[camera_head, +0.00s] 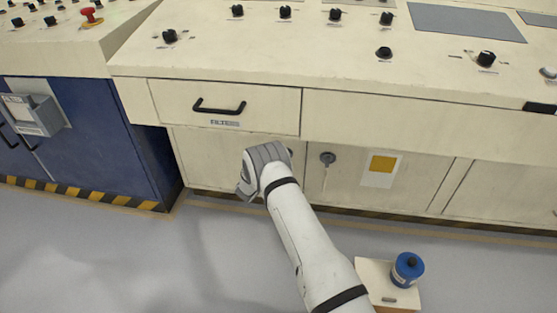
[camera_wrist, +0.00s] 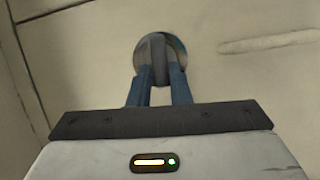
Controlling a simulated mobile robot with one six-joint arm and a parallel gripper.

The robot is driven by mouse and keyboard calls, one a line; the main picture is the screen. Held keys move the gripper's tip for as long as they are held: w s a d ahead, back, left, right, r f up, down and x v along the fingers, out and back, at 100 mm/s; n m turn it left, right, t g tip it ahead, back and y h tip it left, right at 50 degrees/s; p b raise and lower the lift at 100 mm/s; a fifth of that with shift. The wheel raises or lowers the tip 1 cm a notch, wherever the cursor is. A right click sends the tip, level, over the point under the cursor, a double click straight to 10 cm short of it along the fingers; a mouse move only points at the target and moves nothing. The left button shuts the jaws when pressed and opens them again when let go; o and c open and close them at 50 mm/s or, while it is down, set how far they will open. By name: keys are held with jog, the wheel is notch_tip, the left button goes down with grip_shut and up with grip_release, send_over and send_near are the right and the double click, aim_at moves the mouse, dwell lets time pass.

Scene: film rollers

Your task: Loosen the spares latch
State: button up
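A latch (camera_wrist: 156,48) with a round metal plate and a dark grey upright turn-piece is on a cream panel in the wrist view. My gripper (camera_wrist: 160,72) has its two blue fingers on either side of the turn-piece, apparently closed on it. In the head view my gripper (camera_head: 265,168) is at the lower cream cabinet front, below the drawer. There my wrist hides the fingers and most of the latch they hold. No label naming this latch is readable.
A drawer with a black handle (camera_head: 219,107) is above my gripper. Another round lock (camera_head: 328,158) and a yellow-and-white label (camera_head: 382,169) are to the right. A blue cabinet (camera_head: 85,140) stands left. A small stand with a blue canister (camera_head: 408,268) is beside my arm.

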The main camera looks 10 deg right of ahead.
jog(key=o, duration=0.4)
jog(key=p+v, duration=0.2)
jog(key=v, duration=0.5)
jog(key=shift+s+a+p, duration=0.25)
jog(key=shift+s+p, duration=0.05)
jog(key=shift+s, duration=0.05)
